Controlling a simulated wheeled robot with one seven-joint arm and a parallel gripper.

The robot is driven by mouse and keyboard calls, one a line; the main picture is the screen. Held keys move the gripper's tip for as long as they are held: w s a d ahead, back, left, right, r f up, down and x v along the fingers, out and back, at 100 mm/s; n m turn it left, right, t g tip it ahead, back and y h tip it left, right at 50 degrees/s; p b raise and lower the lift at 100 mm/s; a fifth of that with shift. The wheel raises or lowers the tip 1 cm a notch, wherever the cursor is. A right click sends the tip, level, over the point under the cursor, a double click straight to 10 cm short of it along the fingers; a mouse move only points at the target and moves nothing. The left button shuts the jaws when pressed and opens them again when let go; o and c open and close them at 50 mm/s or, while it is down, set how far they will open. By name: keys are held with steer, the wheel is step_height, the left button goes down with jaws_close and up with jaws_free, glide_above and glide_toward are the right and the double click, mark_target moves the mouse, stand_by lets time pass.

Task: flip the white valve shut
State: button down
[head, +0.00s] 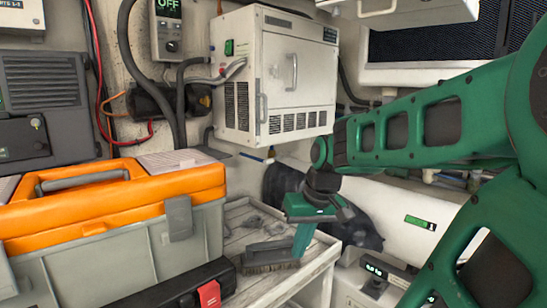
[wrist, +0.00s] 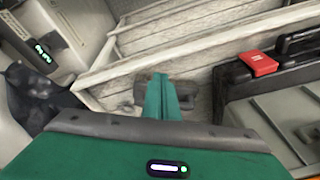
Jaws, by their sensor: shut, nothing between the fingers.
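I cannot make out a white valve in either view. My gripper (head: 302,240) points down over the slatted grey wooden shelf in the head view. Its teal fingers are together and hold nothing. In the wrist view the shut fingers (wrist: 170,90) are over the slats, with a grey-brown object (wrist: 148,92) partly hidden behind them. A dark-bristled brush (head: 268,257) lies on the shelf close to the fingertips in the head view. I cannot tell whether the fingers touch it.
An orange-lidded grey toolbox (head: 110,215) stands at left. A black case with a red latch (head: 209,293) is in front. A white cabinet (head: 275,80) with handles hangs behind. A white cylinder (head: 400,215) and a dark bag (head: 357,222) are right of the shelf.

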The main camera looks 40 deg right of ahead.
steer(key=w+d+r+n+t, duration=0.2)
steer(key=w+d+r+t, duration=0.2)
steer(key=w+d+r, duration=0.45)
steer(key=n+t, duration=0.3)
steer(key=t, duration=0.1)
glide_toward(271, 160)
step_height(271, 160, up, 3)
steer(key=s+d, duration=0.1)
steer(key=s, duration=0.1)
steer(key=shift+s, duration=0.1)
steer(key=x, duration=1)
steer(key=shift+a, duration=0.15)
steer(key=shift+a+f+n, duration=0.1)
steer(key=shift+n, duration=0.2)
